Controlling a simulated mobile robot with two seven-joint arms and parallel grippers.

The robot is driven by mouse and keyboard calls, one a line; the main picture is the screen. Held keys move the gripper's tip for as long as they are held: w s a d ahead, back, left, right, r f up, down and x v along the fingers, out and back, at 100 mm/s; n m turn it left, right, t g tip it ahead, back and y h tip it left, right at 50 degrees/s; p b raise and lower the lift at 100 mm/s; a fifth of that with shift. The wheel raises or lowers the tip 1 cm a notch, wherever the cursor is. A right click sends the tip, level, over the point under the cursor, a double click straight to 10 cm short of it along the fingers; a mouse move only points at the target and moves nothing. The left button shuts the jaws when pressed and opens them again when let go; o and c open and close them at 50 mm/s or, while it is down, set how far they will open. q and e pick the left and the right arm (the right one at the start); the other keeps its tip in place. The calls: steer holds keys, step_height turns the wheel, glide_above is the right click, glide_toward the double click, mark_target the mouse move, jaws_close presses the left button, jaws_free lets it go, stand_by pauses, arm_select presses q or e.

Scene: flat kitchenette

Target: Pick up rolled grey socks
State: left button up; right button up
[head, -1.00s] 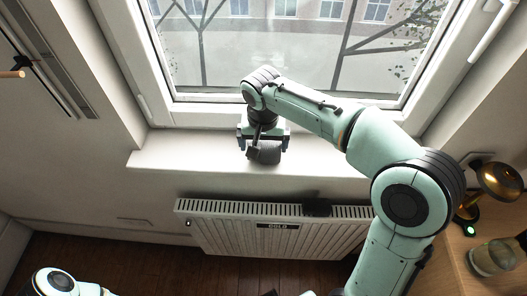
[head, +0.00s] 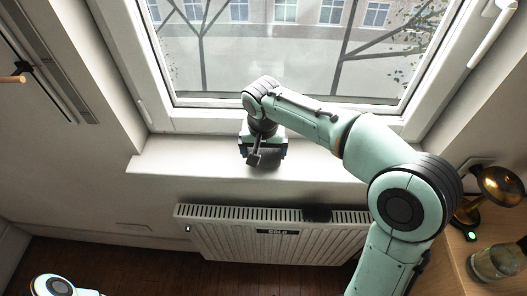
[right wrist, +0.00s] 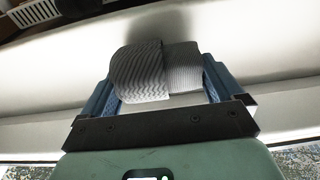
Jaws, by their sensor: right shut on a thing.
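The rolled grey socks (right wrist: 150,72), ribbed and folded into a bundle, show in the right wrist view between the two blue fingers of my right gripper (right wrist: 158,82). The gripper is shut on them. In the head view my right gripper (head: 263,153) is low over the white window sill (head: 185,155) and largely hides the socks. I cannot tell whether they still touch the sill. My left gripper is out of view; only part of my left arm shows at the lower left.
The window frame (head: 310,120) rises behind the sill. A white radiator (head: 280,245) is below it, with a dark object (head: 317,213) on top. At the right a wooden surface (head: 457,262) holds a brass lamp (head: 502,185) and a glass jar (head: 492,263). The sill's left part is clear.

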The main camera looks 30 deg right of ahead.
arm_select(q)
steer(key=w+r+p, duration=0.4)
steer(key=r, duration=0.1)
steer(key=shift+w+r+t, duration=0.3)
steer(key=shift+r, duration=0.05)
arm_select(e)
step_height(320, 180, up, 19)
steer(key=shift+r, duration=0.15)
